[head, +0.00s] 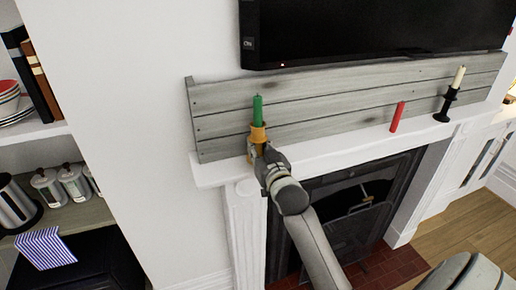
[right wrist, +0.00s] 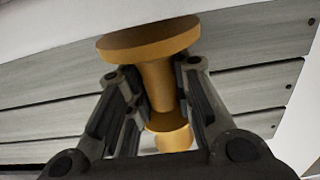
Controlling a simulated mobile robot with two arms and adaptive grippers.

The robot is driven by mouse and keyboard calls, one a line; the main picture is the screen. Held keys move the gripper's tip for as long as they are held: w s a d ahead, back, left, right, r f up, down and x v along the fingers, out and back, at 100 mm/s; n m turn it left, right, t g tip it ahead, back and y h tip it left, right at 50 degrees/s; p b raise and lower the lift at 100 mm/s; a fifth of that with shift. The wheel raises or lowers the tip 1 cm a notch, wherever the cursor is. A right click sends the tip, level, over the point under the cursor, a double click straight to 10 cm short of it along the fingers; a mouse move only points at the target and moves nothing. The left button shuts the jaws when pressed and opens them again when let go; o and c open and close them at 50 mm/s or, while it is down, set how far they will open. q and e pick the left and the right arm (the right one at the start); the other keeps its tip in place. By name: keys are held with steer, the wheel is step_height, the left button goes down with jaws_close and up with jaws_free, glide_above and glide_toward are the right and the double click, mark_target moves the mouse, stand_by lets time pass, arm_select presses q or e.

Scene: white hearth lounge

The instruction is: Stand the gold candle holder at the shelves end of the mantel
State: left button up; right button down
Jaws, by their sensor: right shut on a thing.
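The gold candle holder (head: 257,134) carries a green candle (head: 257,108) and is upright at the left end of the white mantel (head: 330,147), the end nearest the shelves. My right gripper (head: 262,152) is shut on the holder's stem from the front. In the right wrist view the gold holder (right wrist: 150,40) appears upside down, its wide base at the top by the white mantel, its stem between both fingers of the right gripper (right wrist: 160,95). I cannot tell whether the base touches the mantel. My left gripper is not in view.
A grey plank panel (head: 330,100) backs the mantel, under a black television (head: 370,30). A red candle (head: 397,116) and a black holder with a cream candle (head: 449,95) stand farther right. Mantel between them and the gold holder is clear. Shelves (head: 30,135) are left.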

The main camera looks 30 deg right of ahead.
steer(key=shift+f, duration=0.3)
steer(key=shift+f, duration=0.1)
steer(key=c, duration=1.7)
jaws_free()
steer(key=shift+f, duration=0.15)
steer(key=o, duration=0.4)
